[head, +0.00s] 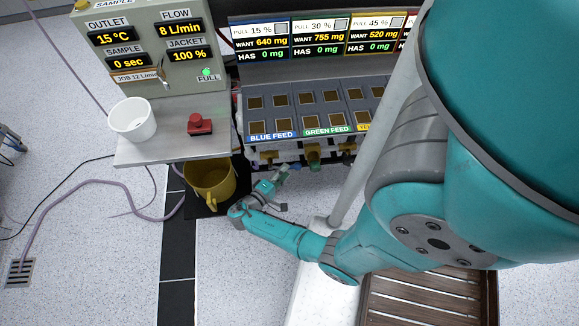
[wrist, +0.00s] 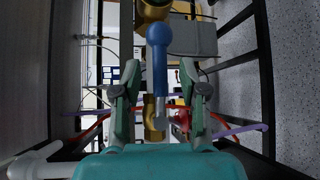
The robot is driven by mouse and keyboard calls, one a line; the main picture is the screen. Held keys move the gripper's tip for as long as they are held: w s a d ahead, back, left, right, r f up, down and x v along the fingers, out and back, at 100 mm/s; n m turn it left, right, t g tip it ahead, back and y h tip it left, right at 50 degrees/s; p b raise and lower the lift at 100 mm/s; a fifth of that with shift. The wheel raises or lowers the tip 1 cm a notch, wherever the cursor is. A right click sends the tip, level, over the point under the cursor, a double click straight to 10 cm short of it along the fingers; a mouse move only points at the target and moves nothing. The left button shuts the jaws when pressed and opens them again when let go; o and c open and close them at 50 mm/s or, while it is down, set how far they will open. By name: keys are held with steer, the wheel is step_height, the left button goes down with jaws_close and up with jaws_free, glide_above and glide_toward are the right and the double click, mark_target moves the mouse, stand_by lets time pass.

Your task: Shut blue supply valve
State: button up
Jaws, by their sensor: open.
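The blue supply valve shows in the wrist view as a blue lever handle (wrist: 158,55) on a brass body (wrist: 152,10). In the head view my gripper (head: 277,190) is below the BLUE FEED label, close to the brass valve body (head: 268,157). The blue handle is hard to make out there.
The green (head: 313,158) and yellow (head: 347,148) feed valves stand to the right under the panel. A yellow mug (head: 210,183) stands just left of my gripper. Above it is a metal shelf (head: 165,145) with a white cup (head: 133,118) and a red button (head: 200,124).

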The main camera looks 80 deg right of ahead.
steer(key=shift+x, duration=1.85)
steer(key=shift+s, duration=0.1)
jaws_close()
